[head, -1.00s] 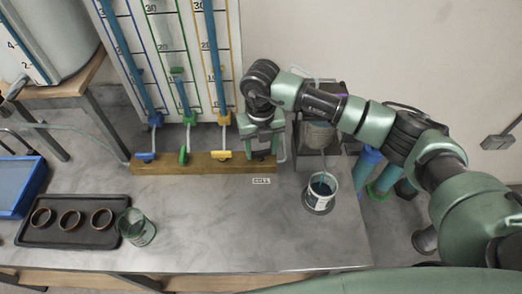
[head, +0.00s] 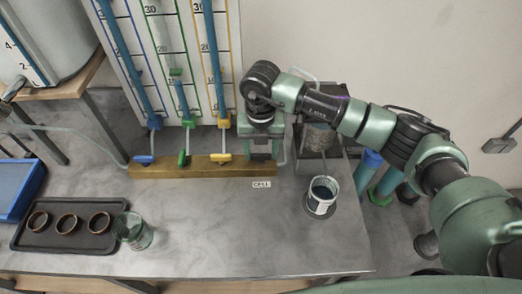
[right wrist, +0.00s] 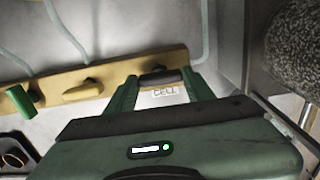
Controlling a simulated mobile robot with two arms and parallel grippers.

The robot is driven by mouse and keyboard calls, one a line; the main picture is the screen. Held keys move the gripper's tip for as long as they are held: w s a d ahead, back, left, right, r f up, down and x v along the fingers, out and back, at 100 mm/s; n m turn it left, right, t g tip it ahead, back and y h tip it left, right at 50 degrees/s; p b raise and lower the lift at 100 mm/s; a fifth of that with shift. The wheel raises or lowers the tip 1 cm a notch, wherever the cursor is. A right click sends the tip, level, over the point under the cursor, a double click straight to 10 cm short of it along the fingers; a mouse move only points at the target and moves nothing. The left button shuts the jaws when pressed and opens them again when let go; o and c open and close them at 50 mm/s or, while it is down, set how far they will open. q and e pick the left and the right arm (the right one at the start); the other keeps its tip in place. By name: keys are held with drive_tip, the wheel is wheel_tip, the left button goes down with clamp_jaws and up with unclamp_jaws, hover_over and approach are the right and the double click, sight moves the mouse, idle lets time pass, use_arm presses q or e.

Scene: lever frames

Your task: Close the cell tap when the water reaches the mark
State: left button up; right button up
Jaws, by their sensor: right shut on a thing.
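The cell tap has a black handle (right wrist: 160,78) lying along the wooden block (head: 200,169), above the CELL label (right wrist: 164,92). My right gripper (head: 263,152) points down over the block's right end. Its green fingers stand either side of the handle in the right wrist view (right wrist: 160,84), shut on it. In the head view the gripper hides the tap. The cell (head: 318,137), a metal-framed vessel with grey grainy filling, stands behind right. A beaker (head: 321,196) with dark liquid stands on a dark round base; I cannot make out its mark. My left gripper is not in view.
Blue (head: 144,159), green (head: 183,159) and yellow (head: 221,158) taps sit along the block below the scaled tubes. A black tray (head: 50,238) with three brown rings and an empty glass (head: 131,231) stand at left. The middle of the bench is clear.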

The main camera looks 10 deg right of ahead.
sight(261, 154)
drive_tip(key=o, duration=1.4)
wheel_tip(261, 154, up, 8)
drive_tip(key=shift+f+b, duration=0.1)
drive_tip(key=shift+b, duration=1.05)
